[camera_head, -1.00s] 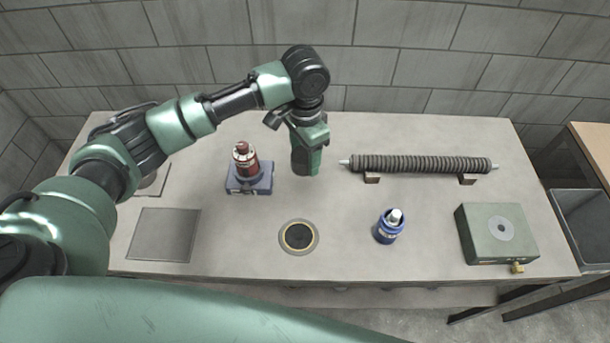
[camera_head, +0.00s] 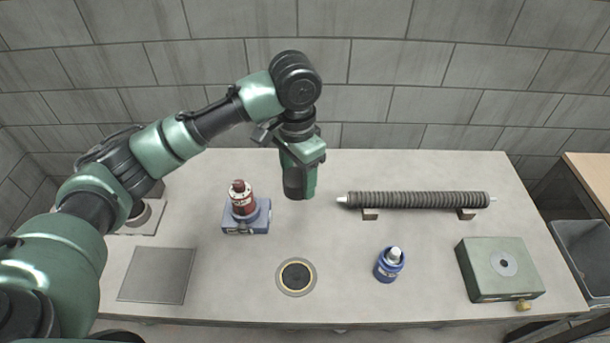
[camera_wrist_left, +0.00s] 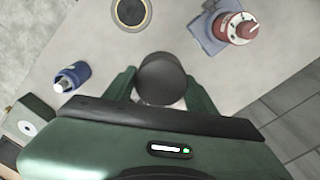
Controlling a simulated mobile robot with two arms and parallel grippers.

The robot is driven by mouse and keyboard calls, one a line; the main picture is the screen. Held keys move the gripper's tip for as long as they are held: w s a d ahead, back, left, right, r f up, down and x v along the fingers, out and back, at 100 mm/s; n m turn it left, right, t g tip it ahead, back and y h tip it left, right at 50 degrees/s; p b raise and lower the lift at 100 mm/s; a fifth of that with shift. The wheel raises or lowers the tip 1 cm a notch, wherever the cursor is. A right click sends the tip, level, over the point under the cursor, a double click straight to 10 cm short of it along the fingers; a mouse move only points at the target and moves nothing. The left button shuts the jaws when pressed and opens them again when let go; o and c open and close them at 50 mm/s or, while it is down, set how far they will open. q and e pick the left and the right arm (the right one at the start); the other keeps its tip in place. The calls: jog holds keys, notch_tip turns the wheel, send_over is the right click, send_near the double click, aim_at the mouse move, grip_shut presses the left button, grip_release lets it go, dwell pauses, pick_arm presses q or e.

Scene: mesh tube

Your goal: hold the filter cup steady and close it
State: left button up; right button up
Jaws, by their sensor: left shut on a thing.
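My left gripper (camera_head: 299,182) hangs above the back middle of the table, its fingers shut on a dark round cup-like piece (camera_wrist_left: 160,78), seen end-on in the wrist view. I cannot tell whether this piece is the filter cup or its cover. In the head view its dark side shows between the green fingers. A round fitting (camera_head: 296,277) with a dark centre and thin gold ring lies in the tabletop nearer me, apart from the gripper. It also shows at the top of the wrist view (camera_wrist_left: 131,12). My right gripper is not in view.
A red-topped part (camera_head: 242,199) stands in a blue-grey holder (camera_head: 258,222) left of the gripper. A ribbed tube (camera_head: 420,200) rests on two blocks at right. A blue bottle (camera_head: 387,267), a green box (camera_head: 485,283) and a flat grey plate (camera_head: 157,276) occupy the front.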

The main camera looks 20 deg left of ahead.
pick_arm(q)
jog(key=s+a+n, duration=0.4)
jog(key=s+n, duration=0.3)
jog(key=s, duration=0.6)
jog(key=shift+r, duration=0.4)
